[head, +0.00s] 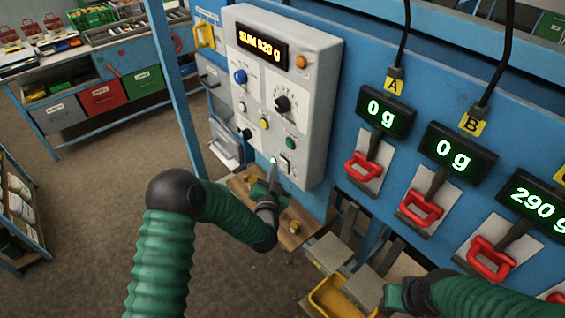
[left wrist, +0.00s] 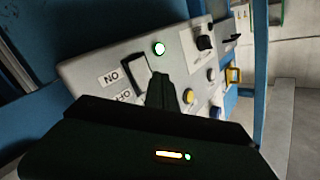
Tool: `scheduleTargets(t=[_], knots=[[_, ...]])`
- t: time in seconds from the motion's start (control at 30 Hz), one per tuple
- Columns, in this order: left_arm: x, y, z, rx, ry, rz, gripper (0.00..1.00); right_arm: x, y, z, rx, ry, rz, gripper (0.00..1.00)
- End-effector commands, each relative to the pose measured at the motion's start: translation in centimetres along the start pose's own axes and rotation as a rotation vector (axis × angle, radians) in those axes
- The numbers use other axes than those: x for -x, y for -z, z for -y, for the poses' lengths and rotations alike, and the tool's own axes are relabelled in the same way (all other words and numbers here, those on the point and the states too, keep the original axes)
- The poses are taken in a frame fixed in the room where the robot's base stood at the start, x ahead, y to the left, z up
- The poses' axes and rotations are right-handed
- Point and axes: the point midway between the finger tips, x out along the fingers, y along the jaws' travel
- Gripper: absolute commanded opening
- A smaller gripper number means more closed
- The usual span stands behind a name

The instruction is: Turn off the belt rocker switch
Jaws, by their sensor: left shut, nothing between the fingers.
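The grey control box (head: 312,120) hangs on the blue panel. Near its lower edge sits the rocker switch (head: 286,165). In the left wrist view the switch (left wrist: 141,76) is a pale rocker in a dark frame, with ON and OFF labels beside it.
The box also carries a yellow display (head: 262,44), knobs and coloured buttons close to the switch. To the right are scale displays (head: 386,112) with red handles (head: 362,166). A yellow tray (head: 335,296) lies below. Open floor is at the left.

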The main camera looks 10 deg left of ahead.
Motion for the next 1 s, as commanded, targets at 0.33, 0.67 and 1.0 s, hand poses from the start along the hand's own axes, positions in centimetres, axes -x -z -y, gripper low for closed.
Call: scheduleTargets(t=[0.33,0.67,1.0], knots=[[-0.33,0.24,-0.13,0.0,0.001,-0.002,0.0,-0.28,-0.07,0.0,0.0,0.0,0.0,0.36],[-0.5,0.42,-0.15,0.001,0.0,0.0,0.0,-0.3,-0.07,0.0,0.0,0.0,0.0,0.36],[-0.72,0.56,-0.33,0.0,0.0,0.0,0.0,-0.45,-0.11,0.0,0.0,0.0,0.0,0.36]])
